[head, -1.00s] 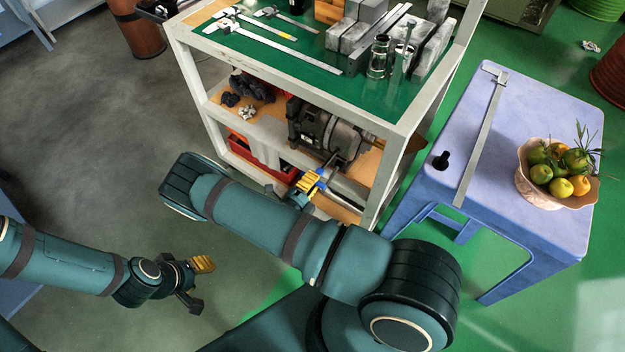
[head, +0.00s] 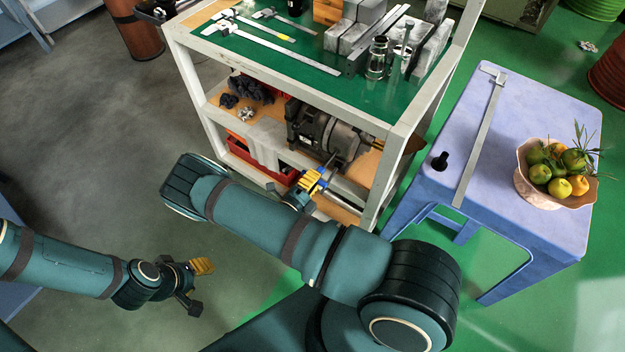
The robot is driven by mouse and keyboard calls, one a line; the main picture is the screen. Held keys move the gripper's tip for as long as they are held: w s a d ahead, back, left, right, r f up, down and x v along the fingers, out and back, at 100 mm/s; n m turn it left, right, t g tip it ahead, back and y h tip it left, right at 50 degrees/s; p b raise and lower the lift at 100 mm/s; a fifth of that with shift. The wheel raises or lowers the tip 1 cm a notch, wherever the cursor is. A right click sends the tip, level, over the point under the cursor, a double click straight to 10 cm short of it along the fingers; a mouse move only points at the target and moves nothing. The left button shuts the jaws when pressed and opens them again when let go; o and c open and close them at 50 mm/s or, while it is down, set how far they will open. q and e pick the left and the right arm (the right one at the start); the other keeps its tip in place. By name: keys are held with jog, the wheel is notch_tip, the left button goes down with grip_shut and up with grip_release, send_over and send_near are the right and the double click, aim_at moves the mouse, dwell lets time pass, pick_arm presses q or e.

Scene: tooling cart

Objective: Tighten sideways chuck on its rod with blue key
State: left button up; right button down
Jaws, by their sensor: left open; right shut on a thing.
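My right gripper (head: 313,181), with yellow fingers, is at the front of the cart's lower shelf. It is shut on the blue key (head: 322,183), of which only a small blue part shows beside the fingers. A thin grey rod (head: 331,160) stands out just above the fingers, beside a grey motor-like machine (head: 318,127) on the shelf. The chuck cannot be made out clearly; the fingers and the machine crowd that spot, so contact between key and chuck cannot be told. My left gripper (head: 196,284) is open and empty above the floor at lower left.
The tooling cart (head: 400,130) has white posts close to my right gripper. A red bin (head: 262,165) sits low in the cart. A blue table (head: 530,110) with a fruit bowl (head: 540,196) stands right.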

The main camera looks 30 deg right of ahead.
jog(key=shift+w+d, duration=0.1)
jog(key=shift+d, duration=0.1)
dwell(0.7)
jog(key=m, duration=1.4)
jog(key=shift+p, duration=0.35)
jog(key=m, duration=0.4)
jog(key=shift+m+p, duration=0.3)
jog(key=shift+p, duration=0.05)
jog(key=shift+a, duration=0.15)
